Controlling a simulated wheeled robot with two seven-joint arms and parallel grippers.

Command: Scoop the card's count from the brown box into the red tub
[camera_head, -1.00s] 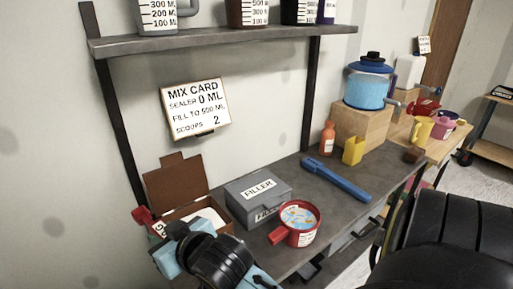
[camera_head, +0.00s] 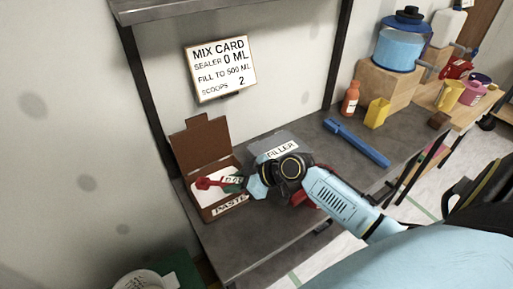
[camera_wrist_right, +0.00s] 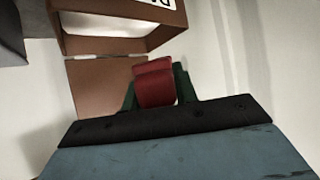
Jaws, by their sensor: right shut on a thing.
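The brown box (camera_head: 205,212), labelled PASTE, stands open at the left of the bench with its lid up; pale white contents show inside. My right gripper (camera_head: 238,186) is at the box's front right side, shut on a red scoop (camera_head: 207,183) whose red end is over the box opening. In the right wrist view a red piece (camera_wrist_right: 155,82) sits between the green fingers, with the box (camera_wrist_right: 115,42) beyond. The red tub (camera_head: 308,203) is mostly hidden behind my right arm. The mix card (camera_head: 222,68) on the wall reads SCOOPS 2. My left gripper is out of view.
A grey FILLER box (camera_head: 277,142) stands right of the brown box. A blue tool (camera_head: 357,143) lies on the bench. An orange bottle (camera_head: 350,98), a yellow container (camera_head: 377,112) and a blue dispenser (camera_head: 398,48) stand behind. A shelf (camera_head: 165,8) hangs above.

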